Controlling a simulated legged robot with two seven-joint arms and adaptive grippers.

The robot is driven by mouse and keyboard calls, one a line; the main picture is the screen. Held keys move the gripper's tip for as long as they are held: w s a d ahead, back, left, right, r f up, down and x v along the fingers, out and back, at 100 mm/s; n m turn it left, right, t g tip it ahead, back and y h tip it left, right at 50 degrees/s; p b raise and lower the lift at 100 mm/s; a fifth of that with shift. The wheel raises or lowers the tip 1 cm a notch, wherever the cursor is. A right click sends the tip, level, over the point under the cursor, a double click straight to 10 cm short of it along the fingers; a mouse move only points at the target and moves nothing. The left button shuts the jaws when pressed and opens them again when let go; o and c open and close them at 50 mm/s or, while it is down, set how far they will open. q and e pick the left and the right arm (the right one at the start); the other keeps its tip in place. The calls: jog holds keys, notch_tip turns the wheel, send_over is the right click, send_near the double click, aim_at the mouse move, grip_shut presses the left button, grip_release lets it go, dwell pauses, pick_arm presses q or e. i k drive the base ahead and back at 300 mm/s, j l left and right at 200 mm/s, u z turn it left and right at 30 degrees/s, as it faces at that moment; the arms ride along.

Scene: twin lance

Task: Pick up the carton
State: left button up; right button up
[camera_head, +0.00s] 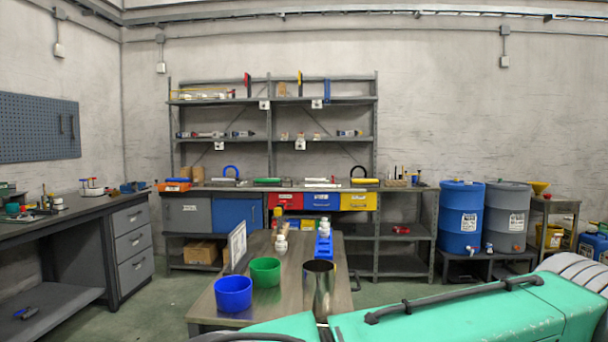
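A brown cardboard carton (200,252) sits on the low shelf under the back workbench, below the grey and blue drawers. Its top flaps look open, but it is too small to be sure. The sign standing on the near table is close to its right side in the picture. Smaller brown box-like items are on the top shelf (282,89) and on the workbench top (197,174). Neither of my grippers can be made out in this view.
A near table (215,300) holds a blue bowl (233,294), a green bowl (265,272), a metal cup (319,287), bottles and a blue rack. A grey drawer bench (132,245) stands left. Blue (461,215) and grey drums stand right. Floor left of the table is clear.

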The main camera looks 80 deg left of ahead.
aim_at(187, 172)
jog(key=u, duration=3.35)
jog(key=i+j+u, duration=0.55)
jog(key=i+u, duration=0.25)
jog(key=i+j+u, duration=0.2)
jog(key=i+u, duration=0.5)
jog(key=i, duration=0.15)
jog(key=i+z, duration=0.6)
jog(key=z, duration=0.15)
jog(key=i+j+z, duration=0.1)
jog(key=i+z, duration=0.25)
jog(key=i+l+z, duration=0.2)
jog(key=i+z, duration=0.2)
jog(key=i+l+z, duration=0.1)
jog(key=i+z, duration=0.65)
jog(key=i+u, duration=0.25)
jog(key=i, duration=0.75)
jog(key=i+l+u, duration=0.1)
jog(key=i+u, duration=0.2)
jog(key=i, duration=0.75)
